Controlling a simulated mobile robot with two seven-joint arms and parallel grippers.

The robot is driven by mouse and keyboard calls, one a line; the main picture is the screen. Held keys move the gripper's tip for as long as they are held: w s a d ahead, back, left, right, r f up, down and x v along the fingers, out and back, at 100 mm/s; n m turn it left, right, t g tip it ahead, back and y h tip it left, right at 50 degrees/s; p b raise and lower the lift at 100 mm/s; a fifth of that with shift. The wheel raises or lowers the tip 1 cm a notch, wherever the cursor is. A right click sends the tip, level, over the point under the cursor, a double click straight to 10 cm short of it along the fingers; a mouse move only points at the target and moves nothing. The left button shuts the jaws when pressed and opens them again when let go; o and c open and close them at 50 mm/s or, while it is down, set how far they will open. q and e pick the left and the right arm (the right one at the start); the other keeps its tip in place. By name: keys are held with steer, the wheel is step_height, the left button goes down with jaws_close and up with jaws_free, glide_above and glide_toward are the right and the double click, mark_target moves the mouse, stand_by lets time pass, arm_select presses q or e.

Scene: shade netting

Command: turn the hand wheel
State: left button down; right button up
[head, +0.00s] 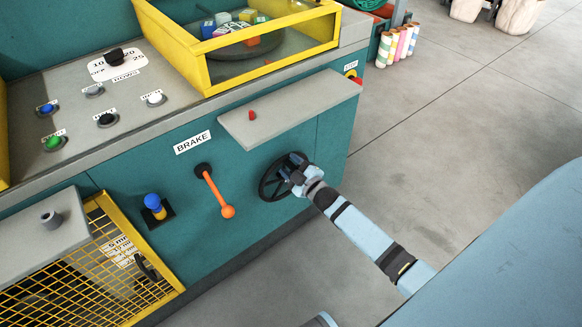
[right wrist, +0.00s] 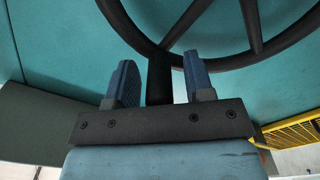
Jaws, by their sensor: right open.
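The black hand wheel (head: 266,184) is mounted on the teal front panel of the machine, below a grey shelf. In the right wrist view its rim and spokes (right wrist: 251,25) fill the top. A dark handle (right wrist: 160,80) stands out from the rim toward the camera. My right gripper (head: 297,176) is at the wheel's right side in the head view. In the right wrist view its two blue fingers (right wrist: 160,76) are open, one on each side of the handle, with visible gaps. My left gripper is not in view.
An orange brake lever (head: 215,190) hangs left of the wheel, with a blue knob (head: 153,203) farther left. The grey shelf (head: 290,110) juts out above the wheel. A yellow mesh guard (head: 100,262) is at lower left. Open floor (head: 440,130) lies to the right.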

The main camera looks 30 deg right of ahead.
steer(key=shift+w, duration=0.1)
jaws_close()
steer(key=shift+d, duration=0.1)
